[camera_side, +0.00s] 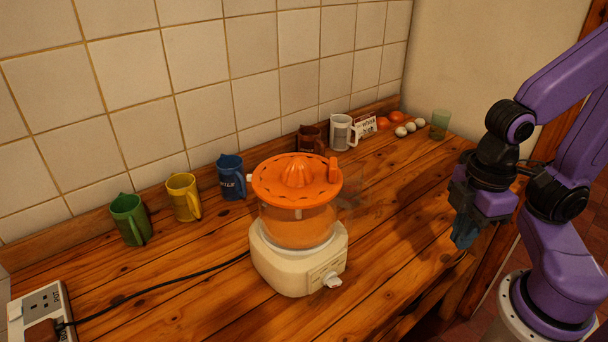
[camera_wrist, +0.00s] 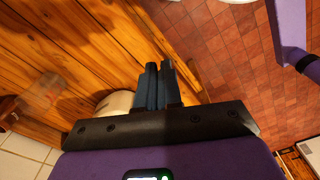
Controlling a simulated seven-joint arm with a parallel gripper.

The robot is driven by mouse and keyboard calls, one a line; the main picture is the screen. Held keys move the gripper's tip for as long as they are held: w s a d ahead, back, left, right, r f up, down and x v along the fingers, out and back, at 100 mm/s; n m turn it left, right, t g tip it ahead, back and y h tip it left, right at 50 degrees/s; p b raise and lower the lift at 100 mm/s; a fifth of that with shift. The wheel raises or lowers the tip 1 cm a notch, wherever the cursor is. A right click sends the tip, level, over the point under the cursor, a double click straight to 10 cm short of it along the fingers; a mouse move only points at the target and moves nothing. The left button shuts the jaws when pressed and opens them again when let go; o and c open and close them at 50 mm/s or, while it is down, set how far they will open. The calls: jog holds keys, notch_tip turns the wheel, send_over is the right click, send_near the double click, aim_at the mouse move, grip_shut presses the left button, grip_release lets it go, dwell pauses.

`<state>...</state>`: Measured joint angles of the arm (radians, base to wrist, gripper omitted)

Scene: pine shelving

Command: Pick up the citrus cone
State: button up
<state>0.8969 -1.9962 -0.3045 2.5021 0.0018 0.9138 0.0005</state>
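The orange citrus cone (camera_side: 298,173) stands upright, ribbed and pointed, in the middle of the round orange top of the juicer (camera_side: 298,262), which has a cream base. My gripper (camera_side: 463,236) hangs to the right of the juicer, near the counter's front edge, well apart from the cone. In the wrist view my gripper's two dark fingers (camera_wrist: 158,82) lie close together with nothing seen between them. A pale rounded thing (camera_wrist: 112,104) shows partly behind the gripper body there; I cannot tell what it is. The cone is not visible in the wrist view.
Green (camera_side: 130,219), yellow (camera_side: 184,197) and blue (camera_side: 231,177) mugs line the wall left of the juicer. A brown mug (camera_side: 310,139), a white mug (camera_side: 342,132), eggs (camera_side: 410,128) and a green glass (camera_side: 440,124) stand behind. A black cord crosses to a socket (camera_side: 42,302).

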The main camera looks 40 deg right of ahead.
jog(key=o, duration=0.6)
jog(key=n+t+h, duration=1.1)
jog(key=n+h, duration=0.1)
jog(key=n, duration=0.2)
send_near(333, 170)
jog(key=x, duration=0.4)
jog(key=shift+w+d, duration=0.15)
jog(key=shift+d, duration=0.3)
jog(key=shift+x, duration=2.75)
